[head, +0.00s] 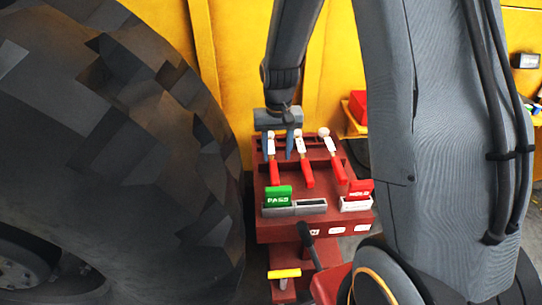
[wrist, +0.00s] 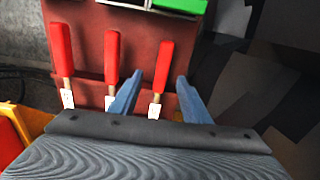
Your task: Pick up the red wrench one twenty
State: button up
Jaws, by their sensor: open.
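Three red-handled wrenches with white ends lie side by side on a dark red stand (head: 270,228). In the head view they are the left wrench (head: 275,174), the middle wrench (head: 308,175) and the right wrench (head: 339,171). Their size marks are too small to read, so I cannot tell which is one twenty. My gripper (head: 280,153) is open, with its blue fingers over the left wrench's white end. In the wrist view, my gripper (wrist: 160,77) has its fingers either side of the rightmost wrench (wrist: 164,68), the left one in the head view. Contact cannot be told.
A green PASS sign (head: 278,196) and a red HOLD sign (head: 358,188) stand at the stand's front. A huge black tyre (head: 120,150) is close on the left. A yellow wall (head: 230,60) rises behind. A yellow-handled item (head: 284,273) sits lower down.

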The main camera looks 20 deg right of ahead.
aim_at(273, 166)
jog(key=w+f, duration=0.3)
jog(key=shift+f, duration=0.1)
jog(key=shift+s+a+f+p, duration=0.1)
jog(key=shift+f+p, duration=1.4)
jog(key=shift+f, duration=2.4)
grip_shut()
